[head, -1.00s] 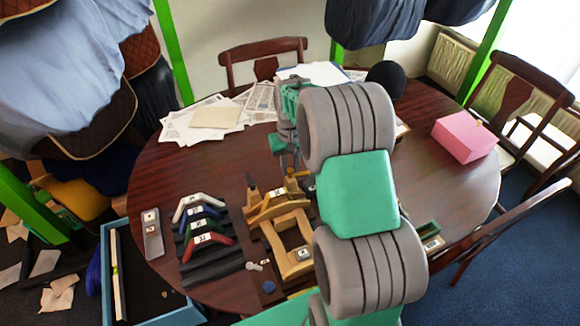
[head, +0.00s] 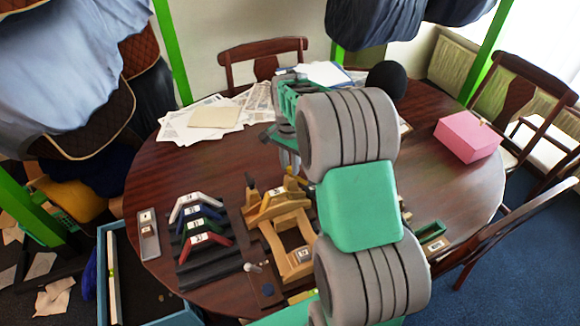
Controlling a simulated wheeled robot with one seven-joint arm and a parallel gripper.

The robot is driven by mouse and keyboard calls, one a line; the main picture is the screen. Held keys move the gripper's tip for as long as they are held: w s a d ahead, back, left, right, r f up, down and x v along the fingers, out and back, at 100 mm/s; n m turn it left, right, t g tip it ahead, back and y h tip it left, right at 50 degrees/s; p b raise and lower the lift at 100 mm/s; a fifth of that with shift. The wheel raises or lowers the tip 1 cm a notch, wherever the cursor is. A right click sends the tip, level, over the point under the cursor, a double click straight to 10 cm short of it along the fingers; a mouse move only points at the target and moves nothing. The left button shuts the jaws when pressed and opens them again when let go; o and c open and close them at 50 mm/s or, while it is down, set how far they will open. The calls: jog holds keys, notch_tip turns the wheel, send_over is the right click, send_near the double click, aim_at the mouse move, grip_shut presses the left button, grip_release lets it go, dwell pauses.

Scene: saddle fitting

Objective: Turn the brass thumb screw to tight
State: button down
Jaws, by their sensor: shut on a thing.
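The wooden saddle tree (head: 273,213) lies on the dark round table in front of my arm. My gripper (head: 291,168) points down at its far end, its grey fingers close together. A yellow, brass-like piece (head: 294,184) shows just below the fingertips at the top of the tree. The fingers are shut on the brass thumb screw there, but the screw itself is too small and covered to make out clearly. How far it is turned cannot be seen. My arm hides the right side of the tree.
White, blue, green and red numbered arches (head: 203,240) stand on a black rack left of the tree. A small grey tray (head: 148,246) lies farther left. A green tray (head: 431,233) is right of my arm. A pink box (head: 467,136) and papers (head: 205,122) lie farther back.

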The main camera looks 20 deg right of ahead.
aim_at(289, 168)
jog(key=m+b, duration=0.2)
jog(key=m, duration=0.5)
jog(key=m+b, duration=0.2)
jog(key=m, duration=0.2)
jog(key=shift+m, duration=0.4)
jog(key=shift+m+b, duration=0.7)
jog(key=shift+m, duration=1)
jog(key=c, duration=1.2)
grip_release()
jog(key=r, duration=0.8)
jog(key=shift+w+a, duration=0.1)
jog(key=shift+w, duration=0.1)
